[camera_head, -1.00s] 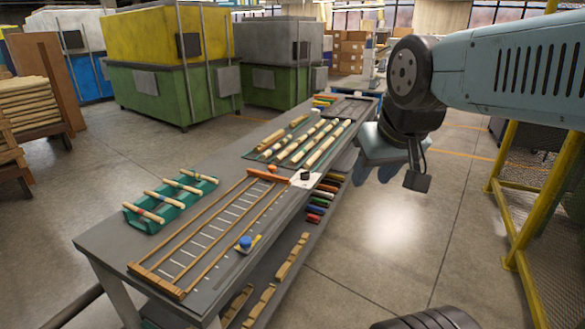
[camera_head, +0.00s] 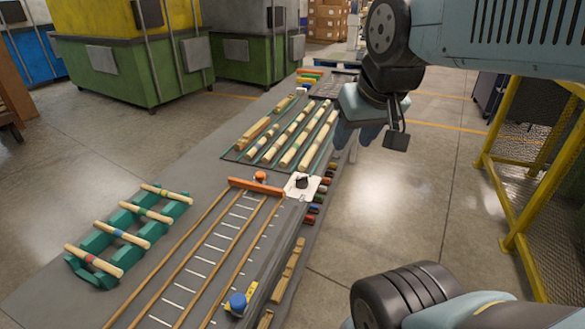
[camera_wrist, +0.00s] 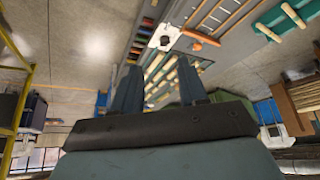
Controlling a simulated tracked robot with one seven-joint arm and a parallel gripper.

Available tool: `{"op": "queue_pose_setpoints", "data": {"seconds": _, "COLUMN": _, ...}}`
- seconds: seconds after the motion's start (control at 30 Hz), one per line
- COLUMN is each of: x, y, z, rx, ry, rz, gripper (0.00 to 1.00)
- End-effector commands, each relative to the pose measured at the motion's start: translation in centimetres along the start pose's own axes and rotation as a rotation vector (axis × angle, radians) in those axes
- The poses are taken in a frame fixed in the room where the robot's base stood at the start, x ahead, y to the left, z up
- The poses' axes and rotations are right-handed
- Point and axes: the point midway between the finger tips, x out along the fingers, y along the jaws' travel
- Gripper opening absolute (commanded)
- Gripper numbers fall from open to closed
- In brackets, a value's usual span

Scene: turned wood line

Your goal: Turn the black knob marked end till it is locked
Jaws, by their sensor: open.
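The black knob (camera_head: 302,182) sits on a white plate (camera_head: 313,188) at the right edge of the grey bench, beside the end of an orange bar. Any marking on it is too small to read. The knob also shows in the wrist view (camera_wrist: 165,40), beyond my fingertips. My gripper (camera_head: 352,138) hangs in the air to the right of the bench, farther back than the knob and apart from it. In the wrist view its two fingers (camera_wrist: 158,80) stand apart with nothing between them.
An orange bar (camera_head: 256,187) crosses a ruled wooden frame (camera_head: 168,243). A blue knob (camera_head: 238,301) is at the front. A green rack (camera_head: 97,241) holds turned sticks at left. More sticks (camera_head: 290,135) lie behind. A yellow guard frame (camera_head: 505,160) stands right; floor between is clear.

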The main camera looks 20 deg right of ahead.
Motion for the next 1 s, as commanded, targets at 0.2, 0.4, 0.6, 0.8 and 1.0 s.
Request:
{"op": "queue_pose_setpoints", "data": {"seconds": 0.2, "x": 0.0, "y": 0.0, "z": 0.0, "rx": 0.000, "ry": 0.000, "rz": 0.000, "gripper": 0.43}}
{"op": "queue_pose_setpoints", "data": {"seconds": 0.4, "x": 0.3, "y": 0.0, "z": -0.8, "rx": -0.030, "ry": -0.016, "rz": 0.004, "gripper": 0.63}}
{"op": "queue_pose_setpoints", "data": {"seconds": 0.6, "x": 2.3, "y": 0.3, "z": -4.0, "rx": -0.165, "ry": -0.084, "rz": 0.011, "gripper": 0.69}}
{"op": "queue_pose_setpoints", "data": {"seconds": 0.8, "x": 5.5, "y": 0.2, "z": -7.7, "rx": -0.337, "ry": -0.166, "rz": 0.003, "gripper": 0.69}}
{"op": "queue_pose_setpoints", "data": {"seconds": 1.0, "x": 9.5, "y": 0.1, "z": -11.1, "rx": -0.506, "ry": -0.245, "rz": -0.025, "gripper": 0.69}}
